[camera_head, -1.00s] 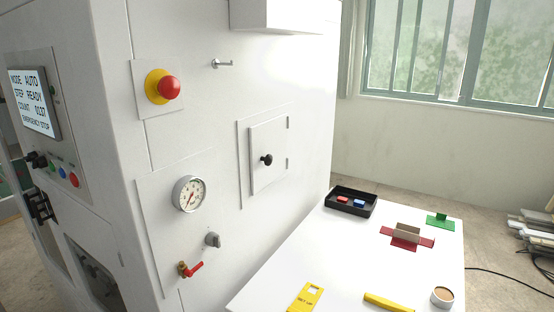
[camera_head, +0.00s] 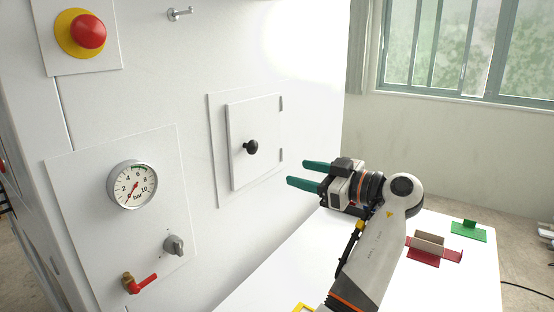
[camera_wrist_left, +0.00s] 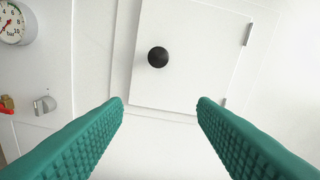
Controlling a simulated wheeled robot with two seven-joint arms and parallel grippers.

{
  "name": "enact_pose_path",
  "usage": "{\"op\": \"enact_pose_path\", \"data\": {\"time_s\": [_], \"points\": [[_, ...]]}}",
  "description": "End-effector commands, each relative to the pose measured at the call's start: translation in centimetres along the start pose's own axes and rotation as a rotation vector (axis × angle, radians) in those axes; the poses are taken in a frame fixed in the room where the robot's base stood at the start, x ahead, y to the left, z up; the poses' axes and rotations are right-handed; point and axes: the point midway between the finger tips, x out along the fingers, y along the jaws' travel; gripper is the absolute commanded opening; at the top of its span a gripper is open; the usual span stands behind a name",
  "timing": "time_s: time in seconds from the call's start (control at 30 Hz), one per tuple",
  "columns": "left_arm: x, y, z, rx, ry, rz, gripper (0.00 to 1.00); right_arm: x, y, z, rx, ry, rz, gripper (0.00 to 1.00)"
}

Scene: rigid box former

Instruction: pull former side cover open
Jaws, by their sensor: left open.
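The side cover (camera_head: 262,120) is a white panel on the machine's side wall, shut in its frame, with hinges on its right edge. Its round black knob (camera_head: 251,147) stands out near the left edge. My left gripper (camera_head: 297,174) has green fingers and is open and empty, to the right of and a little below the knob, apart from it. In the left wrist view the fingers (camera_wrist_left: 160,102) are spread wide, and the knob (camera_wrist_left: 158,57) shows beyond and above the gap between them. The cover (camera_wrist_left: 190,50) also shows there. My right gripper is not in view.
A pressure gauge (camera_head: 132,185), a grey rotary knob (camera_head: 174,245) and a red-handled valve (camera_head: 140,284) sit left of the cover. A red emergency button (camera_head: 88,32) is at the upper left. A white table (camera_head: 262,285) lies below, with a red holder (camera_head: 432,250) and a green piece (camera_head: 468,231).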

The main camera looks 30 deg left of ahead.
Motion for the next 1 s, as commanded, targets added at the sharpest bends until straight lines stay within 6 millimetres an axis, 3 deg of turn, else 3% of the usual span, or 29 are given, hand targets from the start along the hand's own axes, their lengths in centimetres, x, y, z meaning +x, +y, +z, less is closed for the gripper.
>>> {"op": "enact_pose_path", "data": {"time_s": [0.17,0.47,0.7,1.0], "points": [[-0.5,-0.4,2.4,-0.061,-0.057,0.015,0.53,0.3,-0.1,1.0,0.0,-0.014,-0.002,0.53],[4.8,-0.3,3.0,-0.06,-0.058,0.018,0.53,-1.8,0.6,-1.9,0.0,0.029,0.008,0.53],[9.1,-0.3,3.2,-0.058,-0.057,0.015,0.53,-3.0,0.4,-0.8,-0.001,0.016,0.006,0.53],[11.0,-0.2,3.0,-0.058,-0.056,0.014,0.53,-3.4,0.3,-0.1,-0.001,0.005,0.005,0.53]]}}
